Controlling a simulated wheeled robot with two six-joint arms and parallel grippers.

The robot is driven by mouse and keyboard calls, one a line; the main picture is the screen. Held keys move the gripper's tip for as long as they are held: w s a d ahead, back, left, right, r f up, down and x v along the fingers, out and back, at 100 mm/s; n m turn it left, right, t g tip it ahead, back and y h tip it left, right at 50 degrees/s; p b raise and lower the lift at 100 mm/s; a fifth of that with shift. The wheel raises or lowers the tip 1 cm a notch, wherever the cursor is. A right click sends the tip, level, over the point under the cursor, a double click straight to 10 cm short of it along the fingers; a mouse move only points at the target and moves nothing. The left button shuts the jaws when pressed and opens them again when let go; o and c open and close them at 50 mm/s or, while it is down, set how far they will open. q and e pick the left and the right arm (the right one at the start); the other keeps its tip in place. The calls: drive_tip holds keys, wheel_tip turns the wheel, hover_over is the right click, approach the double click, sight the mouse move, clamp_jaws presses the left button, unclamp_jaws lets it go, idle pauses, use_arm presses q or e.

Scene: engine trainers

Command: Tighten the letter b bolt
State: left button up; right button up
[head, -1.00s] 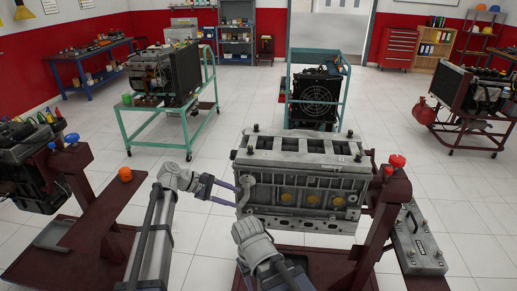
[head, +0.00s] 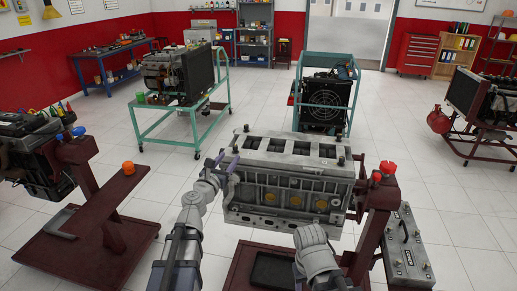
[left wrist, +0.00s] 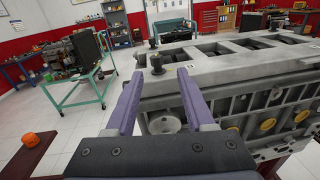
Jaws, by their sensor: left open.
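The grey engine block (head: 290,185) is held on a dark red stand in the middle of the head view. Several dark bolts stand up from its top face, among them one near the back left (head: 246,128) and one at the front right (head: 340,160). No letter is readable. My left gripper (head: 224,160) is open and empty at the block's left top corner. In the left wrist view a dark upright bolt (left wrist: 157,65) shows between the purple fingertips, apart from them, with another bolt (left wrist: 153,43) behind. My right arm reaches in at the bottom, but its fingers do not show.
A dark red stand post (head: 378,215) with a red knob (head: 388,167) rises right of the block. A grey cylinder-head-like part (head: 405,250) lies beside it. Another engine stand (head: 95,220) with an orange cap (head: 128,168) is at the left. White floor lies open behind.

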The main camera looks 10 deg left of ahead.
sight(234, 148)
use_arm(q)
drive_tip(key=shift+w+a+r+n, duration=0.1)
drive_tip(key=shift+w+a+n, duration=0.1)
drive_tip(key=shift+n, duration=0.3)
drive_tip(key=w, duration=0.5)
drive_tip(key=w+d, duration=0.1)
drive_tip(key=w, duration=0.1)
drive_tip(key=shift+w, duration=0.3)
clamp_jaws()
